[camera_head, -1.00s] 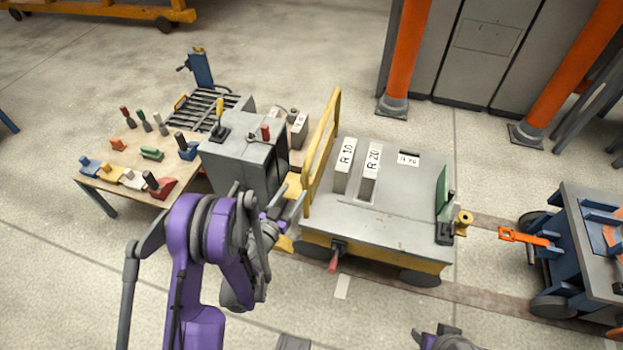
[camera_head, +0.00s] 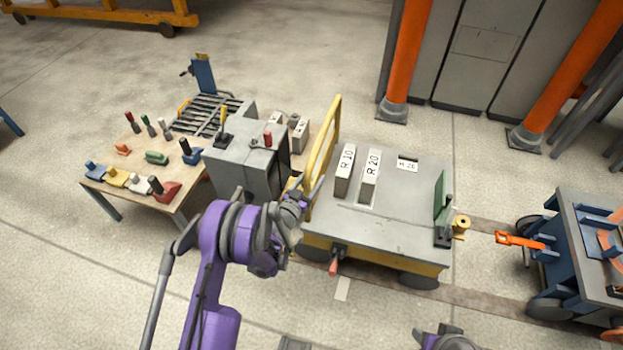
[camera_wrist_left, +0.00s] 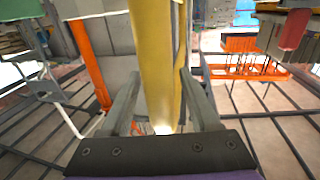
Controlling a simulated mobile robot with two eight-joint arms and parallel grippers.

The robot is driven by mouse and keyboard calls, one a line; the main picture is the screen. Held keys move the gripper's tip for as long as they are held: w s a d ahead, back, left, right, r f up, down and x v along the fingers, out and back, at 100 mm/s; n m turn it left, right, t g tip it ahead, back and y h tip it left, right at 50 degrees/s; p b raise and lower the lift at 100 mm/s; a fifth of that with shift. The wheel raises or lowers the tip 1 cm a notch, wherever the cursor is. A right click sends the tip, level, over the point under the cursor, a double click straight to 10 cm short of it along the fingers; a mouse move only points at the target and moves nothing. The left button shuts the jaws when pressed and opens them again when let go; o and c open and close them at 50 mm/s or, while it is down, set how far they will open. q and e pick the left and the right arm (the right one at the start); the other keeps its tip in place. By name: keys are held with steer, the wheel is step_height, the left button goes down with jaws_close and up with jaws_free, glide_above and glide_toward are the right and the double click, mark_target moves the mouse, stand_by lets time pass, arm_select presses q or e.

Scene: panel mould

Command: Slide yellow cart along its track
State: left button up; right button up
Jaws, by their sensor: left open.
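The yellow cart (camera_head: 318,242) has a grey top with blocks marked R 10 (camera_head: 345,170) and R 20 (camera_head: 369,176). Its upright yellow handle rail (camera_head: 323,150) stands at its left end. The cart sits over a dark track strip (camera_head: 480,297) in the floor. My left gripper (camera_head: 311,190) is at the lower part of the rail. In the left wrist view my open left gripper (camera_wrist_left: 158,82) has a finger on either side of the yellow bar (camera_wrist_left: 155,50); whether they touch it is unclear.
A grey cabinet with levers (camera_head: 245,165) and a wooden table with coloured handles (camera_head: 125,180) stand left of the cart. A blue cart with an orange coupling (camera_head: 519,240) stands to the right. A green plate (camera_head: 442,205) is at the cart's right end.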

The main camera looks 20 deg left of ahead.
arm_select(q)
steer(key=shift+w, duration=0.1)
jaws_close()
stand_by(1.4)
